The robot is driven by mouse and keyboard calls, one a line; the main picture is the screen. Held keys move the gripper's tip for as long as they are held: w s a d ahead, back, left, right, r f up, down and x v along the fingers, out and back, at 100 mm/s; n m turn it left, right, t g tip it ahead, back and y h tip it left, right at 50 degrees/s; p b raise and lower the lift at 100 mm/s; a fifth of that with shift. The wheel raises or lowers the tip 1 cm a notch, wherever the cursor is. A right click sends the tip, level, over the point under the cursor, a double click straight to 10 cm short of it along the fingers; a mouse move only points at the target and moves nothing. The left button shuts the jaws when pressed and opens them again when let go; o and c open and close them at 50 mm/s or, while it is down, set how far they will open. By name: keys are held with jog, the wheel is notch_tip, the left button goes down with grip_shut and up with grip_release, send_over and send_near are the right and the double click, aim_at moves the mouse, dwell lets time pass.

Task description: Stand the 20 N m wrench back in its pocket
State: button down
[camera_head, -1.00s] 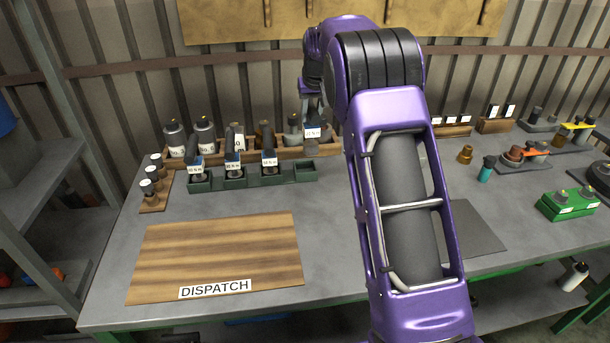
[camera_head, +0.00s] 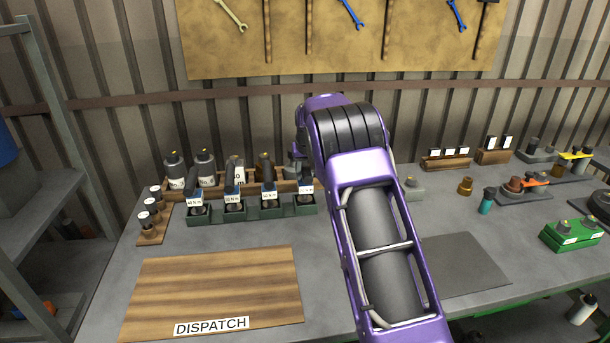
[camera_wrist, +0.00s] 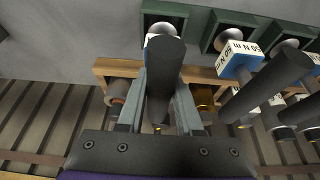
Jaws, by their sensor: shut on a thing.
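The held torque wrench has a dark handle (camera_wrist: 167,65) and a white and blue label (camera_head: 306,184); its figures are too small to read for sure. My gripper (camera_wrist: 166,88) is shut on the handle, one finger on each side. The wrench is upright at the right-end pocket of the green rack (camera_head: 250,214). Its label is about level with those of its neighbours. In the wrist view its lower end lines up with the rack's end pocket (camera_wrist: 146,14); the handle hides whether it touches bottom. In the head view my arm mostly hides my gripper.
Three similar wrenches (camera_head: 268,188) stand in the other pockets, close on the left. Behind is a wooden rack (camera_head: 220,191) with bottles and dark tools. The wooden dispatch board (camera_head: 215,290) in front is empty. A grey mat (camera_head: 465,262) lies to the right.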

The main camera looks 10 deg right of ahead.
jog(key=shift+f, duration=0.1)
jog(key=shift+f, duration=0.1)
jog(key=c, duration=0.6)
grip_release()
jog(key=shift+f, duration=0.1)
jog(key=shift+r, duration=0.35)
jog(key=v, duration=1.1)
jog(key=shift+s+r, duration=0.3)
